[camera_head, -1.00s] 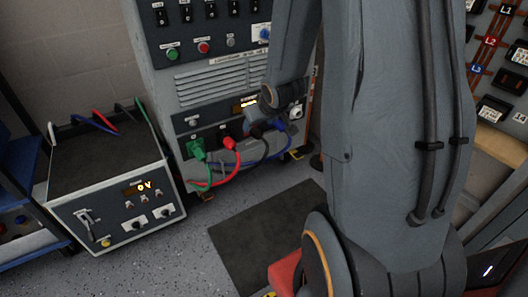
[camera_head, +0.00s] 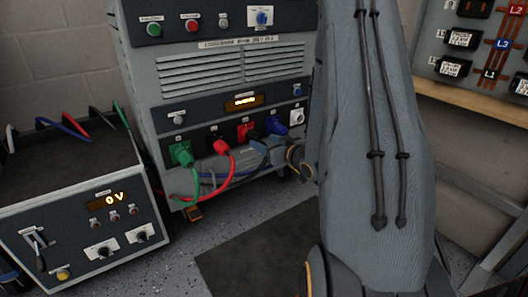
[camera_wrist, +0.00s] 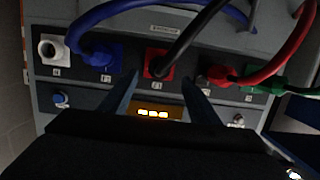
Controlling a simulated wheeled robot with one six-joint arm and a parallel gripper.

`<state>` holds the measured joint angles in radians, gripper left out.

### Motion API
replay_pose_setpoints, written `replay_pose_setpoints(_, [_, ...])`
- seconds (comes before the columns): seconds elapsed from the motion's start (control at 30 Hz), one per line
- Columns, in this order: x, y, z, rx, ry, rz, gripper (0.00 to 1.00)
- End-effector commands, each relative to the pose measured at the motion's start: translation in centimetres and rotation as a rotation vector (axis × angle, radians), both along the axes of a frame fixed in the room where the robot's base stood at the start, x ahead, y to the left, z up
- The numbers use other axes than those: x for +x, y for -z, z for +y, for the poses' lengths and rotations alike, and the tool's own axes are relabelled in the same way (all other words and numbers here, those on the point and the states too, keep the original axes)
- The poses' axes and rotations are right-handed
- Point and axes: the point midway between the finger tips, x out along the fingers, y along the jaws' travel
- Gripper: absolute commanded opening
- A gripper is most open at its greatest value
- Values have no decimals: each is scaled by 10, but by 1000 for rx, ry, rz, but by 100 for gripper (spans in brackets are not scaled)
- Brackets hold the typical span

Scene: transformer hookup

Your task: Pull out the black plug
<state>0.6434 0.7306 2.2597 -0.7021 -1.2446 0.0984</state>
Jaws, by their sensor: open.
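The black plug (camera_wrist: 162,66) sits in the red socket (camera_wrist: 150,55) in the wrist view, and its black cable (camera_wrist: 200,28) runs to the upper right. My gripper (camera_wrist: 160,77) is open, with its two fingers pointing at the panel, one on each side of the red socket. The fingertips look close to the plug; I cannot tell whether they touch it. In the head view the red socket (camera_head: 245,131) shows, but the black plug is hard to make out behind grey arm parts and cables.
The blue plug (camera_wrist: 100,52) is in the blue socket beside it. A red plug (camera_head: 223,148) is in the black socket, and a green plug (camera_head: 182,153) is further left. The white socket (camera_wrist: 52,48) is empty. A power supply (camera_head: 80,215) reading 0 V stands left.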

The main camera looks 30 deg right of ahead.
Motion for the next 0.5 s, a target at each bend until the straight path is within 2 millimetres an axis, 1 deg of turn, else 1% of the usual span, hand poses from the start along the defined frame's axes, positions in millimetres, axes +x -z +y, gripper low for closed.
replay_pose_setpoints(0.17, [11,5,-1,0,-3,-12,56])
replay_pose_setpoints(0.5, [59,15,2,0,-4,-11,56])
